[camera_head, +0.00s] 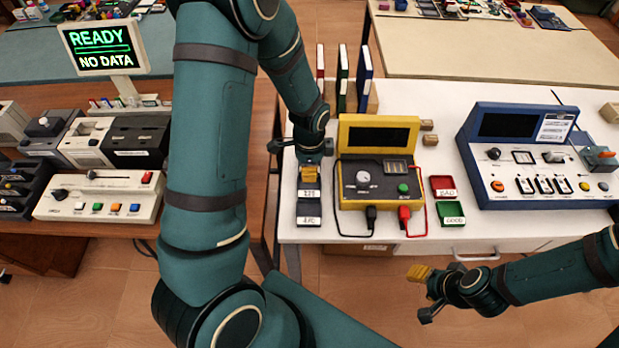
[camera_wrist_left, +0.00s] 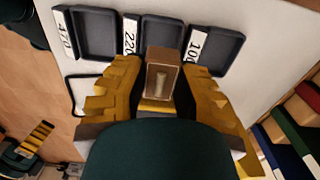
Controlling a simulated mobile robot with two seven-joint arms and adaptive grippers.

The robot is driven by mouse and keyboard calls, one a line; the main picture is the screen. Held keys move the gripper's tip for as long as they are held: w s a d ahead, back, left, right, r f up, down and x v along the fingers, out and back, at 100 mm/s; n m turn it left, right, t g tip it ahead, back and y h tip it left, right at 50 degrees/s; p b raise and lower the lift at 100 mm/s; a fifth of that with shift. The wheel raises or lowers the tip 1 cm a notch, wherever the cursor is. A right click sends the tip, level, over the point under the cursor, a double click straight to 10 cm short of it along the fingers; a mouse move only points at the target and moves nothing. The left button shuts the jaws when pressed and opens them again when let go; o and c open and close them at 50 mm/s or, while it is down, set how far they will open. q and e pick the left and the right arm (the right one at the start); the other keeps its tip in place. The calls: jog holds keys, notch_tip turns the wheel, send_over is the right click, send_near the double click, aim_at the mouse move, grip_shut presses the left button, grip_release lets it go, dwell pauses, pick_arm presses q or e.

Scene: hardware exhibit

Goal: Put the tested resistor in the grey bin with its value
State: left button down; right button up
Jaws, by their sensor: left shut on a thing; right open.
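My left gripper (camera_head: 310,184) is shut on a small brown block with a pale resistor-like part in it (camera_wrist_left: 162,78); the block shows between the yellow fingers in the left wrist view. The gripper is over the row of grey bins at the yellow tester's left. In the left wrist view the bins are the 470 bin (camera_wrist_left: 86,50), the 220 bin (camera_wrist_left: 160,33) and one whose label starts with 10 (camera_wrist_left: 219,48). The block appears in front of the 220 bin's near edge; its height above the table is unclear. My right gripper (camera_head: 421,288) is open and empty, off the table's front.
The yellow tester (camera_head: 378,135) has a dark screen and black and red leads. Red BAD (camera_head: 443,187) and green GOOD (camera_head: 452,212) trays are at its right. A blue instrument (camera_head: 530,155) stands further right. Red, green and blue upright books (camera_head: 343,80) stand behind.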

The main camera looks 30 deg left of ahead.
aim_at(309, 186)
pick_arm(q)
jog(key=shift+f+b, duration=0.3)
jog(key=shift+f, duration=1.75)
jog(key=shift+f+b, duration=0.5)
jog(key=shift+s+f, duration=0.1)
jog(key=shift+f, duration=0.05)
jog(key=c, duration=0.8)
grip_release()
jog(key=shift+s, duration=0.1)
jog(key=shift+c, duration=0.2)
jog(key=shift+r+p, duration=0.35)
notch_tip(309, 186, up, 13)
jog(key=shift+f+p, duration=0.15)
jog(key=shift+p, duration=1)
